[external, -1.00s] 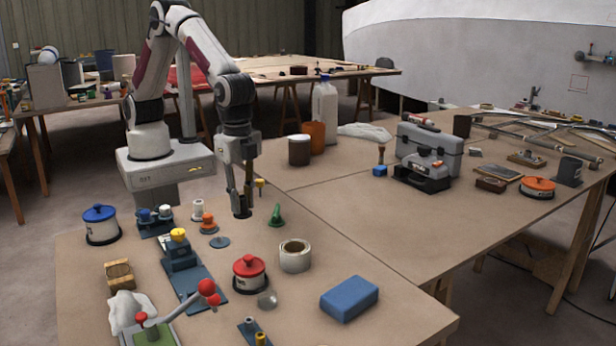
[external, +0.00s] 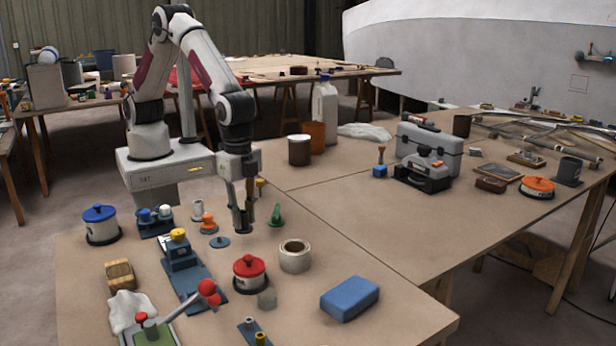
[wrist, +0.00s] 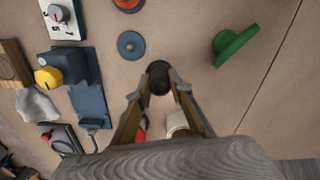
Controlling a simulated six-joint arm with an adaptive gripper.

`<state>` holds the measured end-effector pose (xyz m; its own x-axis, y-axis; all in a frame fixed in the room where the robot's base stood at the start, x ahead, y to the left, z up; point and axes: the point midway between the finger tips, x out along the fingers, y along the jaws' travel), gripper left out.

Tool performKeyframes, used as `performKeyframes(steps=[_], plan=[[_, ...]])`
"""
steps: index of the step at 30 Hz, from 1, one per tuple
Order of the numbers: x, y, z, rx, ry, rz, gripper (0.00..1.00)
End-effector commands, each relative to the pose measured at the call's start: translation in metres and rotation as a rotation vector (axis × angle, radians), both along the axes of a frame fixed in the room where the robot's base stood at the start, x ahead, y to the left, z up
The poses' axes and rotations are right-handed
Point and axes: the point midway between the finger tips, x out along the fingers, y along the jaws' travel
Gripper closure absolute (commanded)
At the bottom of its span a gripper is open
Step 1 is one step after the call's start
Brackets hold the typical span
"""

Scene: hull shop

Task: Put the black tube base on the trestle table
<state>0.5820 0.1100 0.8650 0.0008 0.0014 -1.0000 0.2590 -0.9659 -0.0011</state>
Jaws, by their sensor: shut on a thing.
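My gripper (external: 243,210) points down over the near trestle table (external: 400,310). It is shut on the black tube base (wrist: 158,68), a small dark round piece at the fingertips in the wrist view; the fingers hide part of its sides. In the external view the tube base (external: 243,229) is at or just above the table top; I cannot tell if it touches. It is right of a flat blue disc (external: 219,242) and left of a green piece (external: 276,215).
A tape roll (external: 295,256) and a red-lidded pot (external: 249,272) stand on the near side. An orange piece (external: 209,223) is at left. A blue block (external: 349,298) lies nearer the front. Bare table lies right of the tape roll.

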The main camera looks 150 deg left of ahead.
Motion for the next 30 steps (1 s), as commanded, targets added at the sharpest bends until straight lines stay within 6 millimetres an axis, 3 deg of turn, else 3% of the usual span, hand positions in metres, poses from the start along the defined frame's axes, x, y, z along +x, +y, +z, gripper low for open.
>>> performKeyframes(steps=[12, 27, 28, 29, 30], plan=[[-0.001, 0.000, -0.037, 0.000, 0.001, 0.000, 1.00], [0.000, 0.000, -0.041, 0.000, 0.001, 0.000, 1.00], [0.000, 0.000, -0.041, 0.000, 0.001, 0.000, 0.72], [0.000, 0.000, -0.041, 0.000, 0.001, 0.000, 0.64], [0.000, 0.000, -0.041, 0.000, 0.001, 0.000, 0.63]])
